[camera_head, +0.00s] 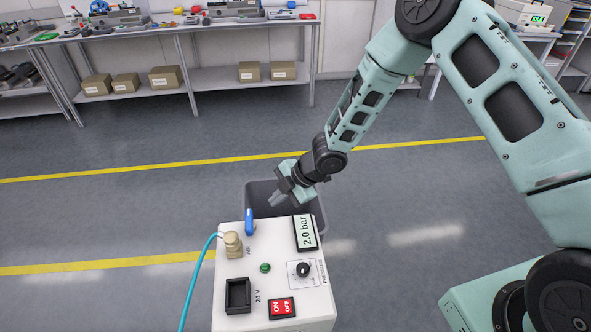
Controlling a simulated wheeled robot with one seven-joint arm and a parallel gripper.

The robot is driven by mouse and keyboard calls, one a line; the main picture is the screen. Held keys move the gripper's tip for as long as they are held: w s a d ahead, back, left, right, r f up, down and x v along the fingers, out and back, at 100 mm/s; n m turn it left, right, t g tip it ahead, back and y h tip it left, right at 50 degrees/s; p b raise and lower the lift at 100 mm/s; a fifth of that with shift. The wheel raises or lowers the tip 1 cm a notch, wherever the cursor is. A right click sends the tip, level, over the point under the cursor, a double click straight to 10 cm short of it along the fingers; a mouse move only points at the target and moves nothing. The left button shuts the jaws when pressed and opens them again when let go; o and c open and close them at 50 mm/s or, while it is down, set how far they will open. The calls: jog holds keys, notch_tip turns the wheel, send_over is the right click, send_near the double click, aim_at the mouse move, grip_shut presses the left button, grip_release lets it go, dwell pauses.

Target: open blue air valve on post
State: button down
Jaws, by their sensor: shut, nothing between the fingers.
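The blue air valve lever (249,222) stands at the far left edge of the white post top, next to a brass air fitting (233,243) with a blue hose. The white post (232,293) has its control face turned up in the lower middle of the view. My gripper (273,201) is just beyond the post's far edge, to the right of and slightly above the blue lever in the picture. It is shut and empty, and apart from the lever in the picture. The depth gap between them is hard to tell.
The post top also carries a display (305,232) reading 2.0 bar, a black knob (302,269), a green light (265,267), a black socket (237,295) and a red switch (281,308). A grey bin (318,217) stands behind it. Workbenches line the back; open floor lies between.

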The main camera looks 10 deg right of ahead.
jog(key=w+d+r+p, duration=0.2)
jog(key=d+r, duration=0.2)
jog(key=r, duration=0.2)
jog(key=shift+w+d+r+p, duration=0.25)
jog(key=shift+w+r+p, duration=0.15)
